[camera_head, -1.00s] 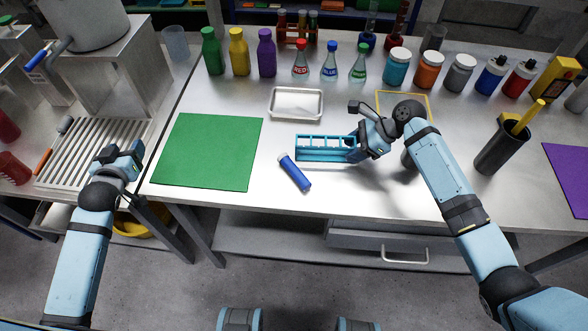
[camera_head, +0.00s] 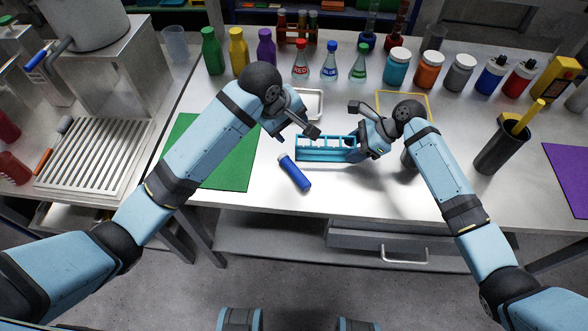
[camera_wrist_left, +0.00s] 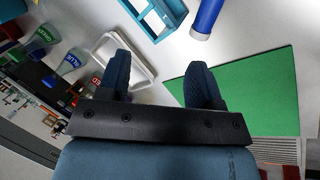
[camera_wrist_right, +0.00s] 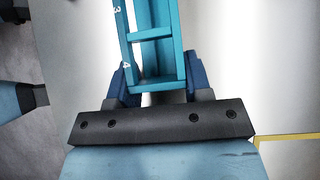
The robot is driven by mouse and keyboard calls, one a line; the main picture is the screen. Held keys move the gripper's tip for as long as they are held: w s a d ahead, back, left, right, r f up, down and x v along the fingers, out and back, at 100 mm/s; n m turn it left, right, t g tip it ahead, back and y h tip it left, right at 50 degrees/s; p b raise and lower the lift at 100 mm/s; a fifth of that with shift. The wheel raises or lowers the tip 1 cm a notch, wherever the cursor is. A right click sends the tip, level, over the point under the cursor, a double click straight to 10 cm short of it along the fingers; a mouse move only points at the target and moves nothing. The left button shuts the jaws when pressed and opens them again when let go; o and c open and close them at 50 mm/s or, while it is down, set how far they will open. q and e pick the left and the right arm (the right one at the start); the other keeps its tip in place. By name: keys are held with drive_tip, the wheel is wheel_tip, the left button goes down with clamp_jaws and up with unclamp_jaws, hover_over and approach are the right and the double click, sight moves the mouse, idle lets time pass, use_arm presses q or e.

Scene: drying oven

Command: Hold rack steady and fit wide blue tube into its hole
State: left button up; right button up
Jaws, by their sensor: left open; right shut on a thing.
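The teal rack (camera_head: 322,155) stands on the metal table with its row of openings facing up. It also shows in the left wrist view (camera_wrist_left: 168,15) and the right wrist view (camera_wrist_right: 156,60). My right gripper (camera_head: 358,146) is shut on the rack's right end, which lies between its fingers in the right wrist view. The blue tube (camera_head: 295,173) lies on its side on the table, just in front of the rack's left end; it also shows in the left wrist view (camera_wrist_left: 206,20). My left gripper (camera_wrist_left: 160,75) is open and empty, above the table left of the rack.
A green mat (camera_head: 232,160) lies at the left, partly hidden by my left arm. A small white tray (camera_head: 312,104) is behind the rack. Flasks and bottles line the back. A dark holder (camera_head: 500,148) stands at right. The table between rack and front edge is mostly clear.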

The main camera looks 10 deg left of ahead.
sight(294, 169)
use_arm(q)
drive_tip(key=s+d+g+y, duration=0.2)
drive_tip(key=s+g+y, duration=0.1)
drive_tip(key=s, duration=0.2)
wheel_tip(294, 169, down, 6)
drive_tip(key=shift+w+d, duration=0.1)
drive_tip(key=shift+w, duration=0.05)
drive_tip(key=f, duration=0.4)
drive_tip(key=shift+w+a+f, duration=0.1)
drive_tip(key=shift+w+a, duration=0.05)
drive_tip(key=shift+a, duration=0.15)
drive_tip(key=shift+f, duration=0.55)
drive_tip(key=c, duration=1.1)
